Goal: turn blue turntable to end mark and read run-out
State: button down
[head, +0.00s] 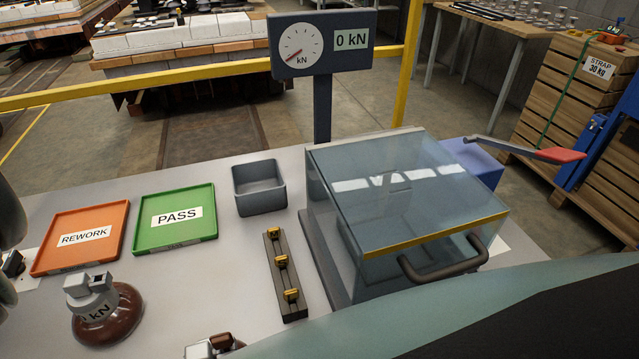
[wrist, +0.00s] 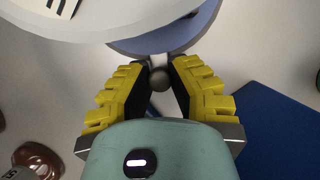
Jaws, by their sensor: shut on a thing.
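My gripper (wrist: 159,80) has yellow ribbed fingers and is seen in the wrist view. Its fingertips are closed around a small dark round knob (wrist: 159,75). The knob sits at the near edge of a blue-violet disc (wrist: 178,38), which looks like the blue turntable. A large white round face (wrist: 120,16) with black bars covers much of the disc from above left. No end mark or run-out reading can be made out. The head view does not show the turntable or my fingertips; my own arm fills its lower right.
A clear guard box (head: 400,200) with a dark handle stands on the bench, beside a kN gauge (head: 322,45) reading 0 kN. Orange REWORK (head: 82,237) and green PASS (head: 175,217) trays lie left. A brown insulator (head: 107,312) stands in front. A blue flat thing (wrist: 265,125) lies right of my gripper.

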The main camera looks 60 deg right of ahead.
dwell(0.4)
jog(key=c, duration=0.8)
grip_release()
jog(key=shift+c, duration=0.2)
jog(key=s+m+p, duration=0.1)
jog(key=p, duration=0.2)
jog(key=shift+r, duration=0.35)
jog(key=s+m+p, duration=0.1)
jog(key=p, duration=0.1)
jog(key=s+m+t+p, duration=0.1)
jog(key=p, duration=0.2)
jog(key=shift+d, duration=0.25)
jog(key=m+p, duration=0.1)
jog(key=p, duration=0.1)
jog(key=s+m+p, duration=0.1)
jog(key=p, duration=0.1)
jog(key=t+p, duration=0.1)
jog(key=p, duration=0.1)
jog(key=shift+s+f+m, duration=0.2)
jog(key=shift+s+m, duration=0.05)
jog(key=shift+m, duration=0.15)
jog(key=shift+v, duration=1.7)
jog(key=p+v, duration=0.8)
jog(key=v, duration=0.4)
jog(key=shift+d, duration=0.2)
